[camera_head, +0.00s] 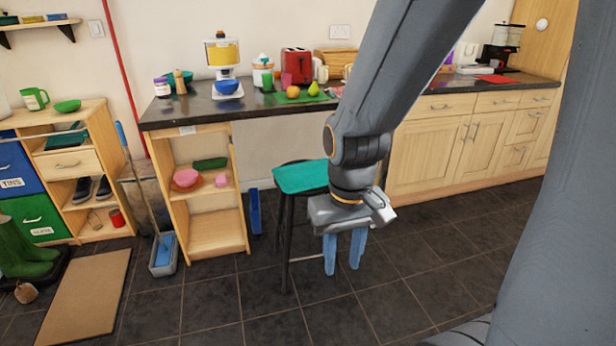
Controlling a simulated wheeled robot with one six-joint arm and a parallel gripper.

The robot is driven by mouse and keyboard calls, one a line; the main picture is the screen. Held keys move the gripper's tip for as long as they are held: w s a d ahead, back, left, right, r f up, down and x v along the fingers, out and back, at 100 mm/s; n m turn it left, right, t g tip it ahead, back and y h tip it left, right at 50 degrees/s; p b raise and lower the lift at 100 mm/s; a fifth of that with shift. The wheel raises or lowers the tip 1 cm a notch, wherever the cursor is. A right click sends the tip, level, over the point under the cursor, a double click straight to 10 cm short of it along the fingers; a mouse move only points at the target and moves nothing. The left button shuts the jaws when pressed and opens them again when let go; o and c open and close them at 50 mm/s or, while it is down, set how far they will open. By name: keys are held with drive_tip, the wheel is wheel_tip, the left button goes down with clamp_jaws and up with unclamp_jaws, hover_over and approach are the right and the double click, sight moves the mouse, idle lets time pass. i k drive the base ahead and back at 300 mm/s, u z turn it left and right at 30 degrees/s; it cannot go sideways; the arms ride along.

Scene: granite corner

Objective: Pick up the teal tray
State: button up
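A flat teal tray (301,177) lies on top of a dark stool (287,240) in front of the counter. Its right end is close to my arm in the picture, and part of it may be hidden there. My gripper (342,270) points down to the right of the stool, with its fingertips lower in the picture than the tray. Its two blue fingers are apart, with nothing seen between them. I cannot tell whether the gripper touches the stool.
The dark counter (190,110) behind holds a blender, a red toaster (297,66) and fruit. A shelf unit (218,232) stands left of the stool, with a mop and bucket (163,256) beside it. Tiled floor (420,290) in front is clear.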

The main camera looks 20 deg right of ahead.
sight(313, 175)
drive_tip(key=u, duration=0.1)
drive_tip(key=k, duration=0.4)
drive_tip(key=z, duration=0.8)
drive_tip(key=i, duration=1.5)
drive_tip(key=u, duration=0.15)
